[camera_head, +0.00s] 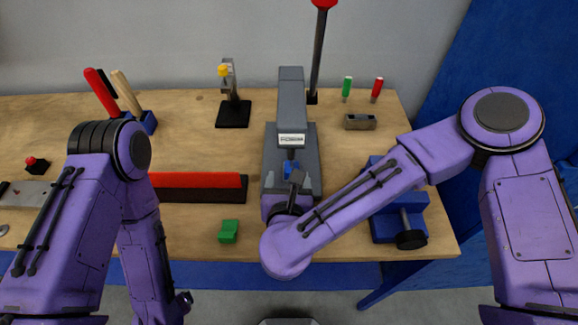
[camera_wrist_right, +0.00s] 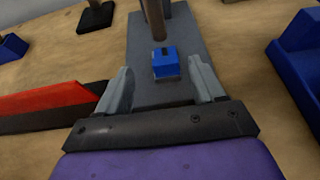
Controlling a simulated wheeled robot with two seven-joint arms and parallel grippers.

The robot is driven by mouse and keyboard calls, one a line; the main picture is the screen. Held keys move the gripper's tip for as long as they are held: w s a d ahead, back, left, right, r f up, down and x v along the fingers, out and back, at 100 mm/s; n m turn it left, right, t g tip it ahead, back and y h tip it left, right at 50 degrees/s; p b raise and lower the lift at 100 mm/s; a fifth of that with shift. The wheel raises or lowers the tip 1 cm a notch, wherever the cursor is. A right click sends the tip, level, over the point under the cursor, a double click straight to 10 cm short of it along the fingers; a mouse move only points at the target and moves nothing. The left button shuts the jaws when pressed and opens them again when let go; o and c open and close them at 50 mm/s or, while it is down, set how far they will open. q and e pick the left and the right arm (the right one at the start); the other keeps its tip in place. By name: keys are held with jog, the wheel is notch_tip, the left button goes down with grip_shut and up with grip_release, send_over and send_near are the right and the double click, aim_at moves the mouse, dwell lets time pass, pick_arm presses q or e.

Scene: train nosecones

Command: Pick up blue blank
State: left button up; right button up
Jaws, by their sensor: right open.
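The blue blank (camera_wrist_right: 166,62) is a small blue block with a notch in its top. It sits on the grey base of the press (camera_wrist_right: 150,95), below the press's round ram. In the head view the blue blank (camera_head: 291,168) shows only partly, just beyond my right gripper (camera_head: 295,178). In the right wrist view my right gripper (camera_wrist_right: 158,88) is open and empty, its two fingers spread on the near side of the blank and apart from it. My left arm hangs at the left of the head view. I cannot make out its gripper's jaws.
A long red-topped bar (camera_head: 198,186) lies left of the press. A green block (camera_head: 228,231) is near the table's front edge. A blue vise (camera_head: 400,218) stands right of the press. The press's tall lever (camera_head: 318,55) rises behind it.

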jog(key=x, duration=0.2)
jog(key=p+x, duration=0.2)
jog(key=x, duration=0.1)
jog(key=shift+w+d+f, duration=0.2)
jog(key=shift+w+d, duration=0.05)
jog(key=shift+d, duration=0.2)
jog(key=shift+w+f, duration=0.1)
jog(key=c, duration=1)
jog(key=shift+c, duration=0.3)
jog(key=shift+a, duration=0.1)
